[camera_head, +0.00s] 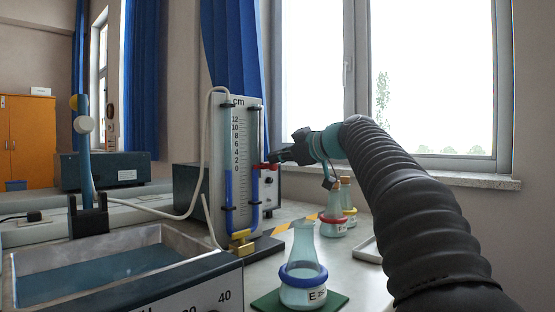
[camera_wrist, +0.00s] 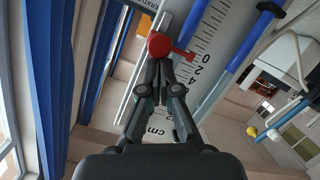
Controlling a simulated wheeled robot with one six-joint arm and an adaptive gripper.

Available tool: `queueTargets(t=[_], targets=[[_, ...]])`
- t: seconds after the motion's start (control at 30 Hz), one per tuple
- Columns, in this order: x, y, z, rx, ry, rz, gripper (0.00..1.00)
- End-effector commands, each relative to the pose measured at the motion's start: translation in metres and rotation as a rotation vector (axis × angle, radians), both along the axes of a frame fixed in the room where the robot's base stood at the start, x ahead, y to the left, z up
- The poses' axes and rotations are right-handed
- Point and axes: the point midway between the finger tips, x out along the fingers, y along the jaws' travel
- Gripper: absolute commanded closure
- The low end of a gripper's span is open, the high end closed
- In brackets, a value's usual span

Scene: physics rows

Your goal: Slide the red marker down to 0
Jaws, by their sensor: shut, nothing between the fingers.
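The red marker (camera_wrist: 160,45) is a round red knob with a thin pointer, on the right edge of the white cm scale board (camera_head: 243,130). In the wrist view its pointer tip lies close to the 0 mark, toward the 2; I cannot tell whether it is exactly on 0. The marker also shows in the head view (camera_head: 264,166), about level with 0. My gripper (camera_wrist: 160,64) is shut and empty. Its fingertips are at the marker's upper side and appear to touch it. In the head view my gripper (camera_head: 274,158) partly hides that spot.
Blue liquid tubes (camera_wrist: 252,40) run along the board. A flask with a blue ring (camera_head: 303,270) stands on a green mat in front, and flasks with red and yellow rings (camera_head: 333,218) stand behind. A metal water bath (camera_head: 120,265) is at left. A window is behind.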

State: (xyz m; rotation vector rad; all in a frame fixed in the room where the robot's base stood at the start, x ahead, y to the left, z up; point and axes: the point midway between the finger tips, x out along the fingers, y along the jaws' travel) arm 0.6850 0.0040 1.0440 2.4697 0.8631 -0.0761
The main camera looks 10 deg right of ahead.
Motion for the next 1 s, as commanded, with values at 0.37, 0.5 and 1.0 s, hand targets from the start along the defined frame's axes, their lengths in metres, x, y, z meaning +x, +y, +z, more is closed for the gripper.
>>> queueTargets(t=[0.37, 0.5, 1.0], targets=[[0.001, -0.001, -0.012, -0.001, 0.005, 0.0, 1.0], [0.001, 0.0, -0.011, -0.002, 0.006, 0.001, 1.0], [-0.038, -0.007, 0.036, 0.0, -0.005, -0.003, 1.0]])
